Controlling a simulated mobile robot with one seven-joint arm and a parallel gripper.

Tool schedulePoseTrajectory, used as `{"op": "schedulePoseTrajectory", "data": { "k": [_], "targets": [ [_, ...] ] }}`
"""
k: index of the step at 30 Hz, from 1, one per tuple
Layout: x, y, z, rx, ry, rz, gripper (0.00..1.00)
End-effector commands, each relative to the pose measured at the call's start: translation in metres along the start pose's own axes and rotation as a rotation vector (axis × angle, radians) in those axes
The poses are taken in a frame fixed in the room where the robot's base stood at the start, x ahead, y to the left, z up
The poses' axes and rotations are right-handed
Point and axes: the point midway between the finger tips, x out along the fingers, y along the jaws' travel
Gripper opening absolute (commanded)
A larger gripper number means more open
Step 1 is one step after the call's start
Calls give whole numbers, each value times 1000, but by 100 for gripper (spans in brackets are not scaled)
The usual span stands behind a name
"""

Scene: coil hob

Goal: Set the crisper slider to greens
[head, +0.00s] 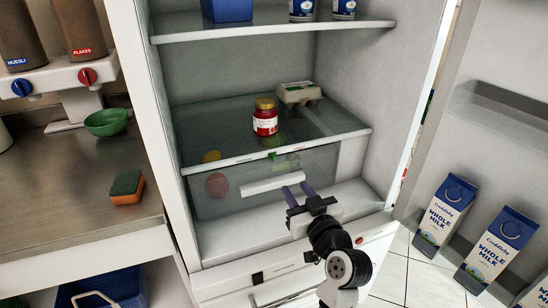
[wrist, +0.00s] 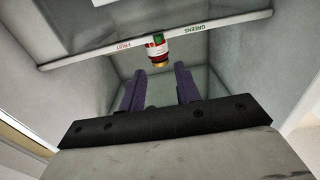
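The crisper slider (head: 272,155) is a small green tab on the front edge of the glass shelf above the crisper drawer (head: 270,185). In the wrist view, which is upside down, the slider (wrist: 158,38) sits between the red FRUIT label (wrist: 130,47) on the left and the green GREENS label (wrist: 197,28) on the right, touching neither. In the head view the labels are too small to read. My gripper (head: 299,193) is open and empty, its purple fingers in front of the drawer, below and right of the slider. The fingers also show in the wrist view (wrist: 160,86).
A red jar (head: 265,118) and an egg carton (head: 299,92) stand on the glass shelf. The drawer handle (head: 272,184) is close to my fingers. The open fridge door with milk cartons (head: 444,213) is at the right; the counter (head: 60,190) is at the left.

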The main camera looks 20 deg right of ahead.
Motion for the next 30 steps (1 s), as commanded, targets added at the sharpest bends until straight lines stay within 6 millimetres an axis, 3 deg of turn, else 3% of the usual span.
{"op": "schedulePoseTrajectory", "data": {
  "k": [5, 21, 30],
  "targets": [
    [13, 2, 0, 3, -6, 0, 33],
    [118, 2, 0, 2, -6, 1, 33],
    [136, 2, 2, 1, -5, 2, 33]
  ]
}}
